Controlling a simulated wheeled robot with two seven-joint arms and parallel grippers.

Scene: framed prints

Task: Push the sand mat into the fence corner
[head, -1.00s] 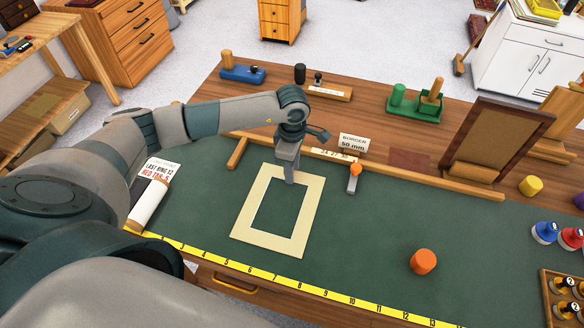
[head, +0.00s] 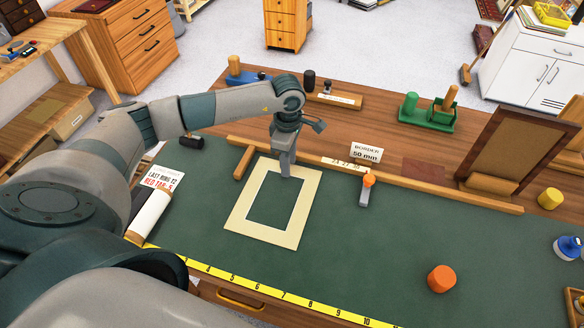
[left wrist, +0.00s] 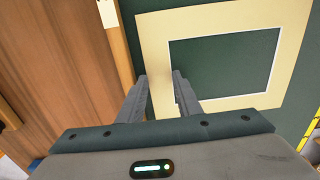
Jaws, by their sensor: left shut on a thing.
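The sand mat (head: 241,213) is a cream rectangular frame with an open window, flat on the green bench top in the head view. It also shows in the left wrist view (left wrist: 225,20). The wooden fence corner is a short strip (head: 244,163) meeting a long strip (head: 420,184), just beyond the mat's far left corner. A narrow green gap shows between mat and short strip. My left gripper (head: 286,172) is shut on the mat's far border; in the left wrist view its fingers (left wrist: 160,82) straddle that border. My right gripper is not in view.
A grey tool with an orange knob (head: 367,187) lies right of the mat. An orange cylinder (head: 441,279) stands farther right. A white roll (head: 149,217) lies left, and a yellow ruler (head: 270,291) runs along the front edge.

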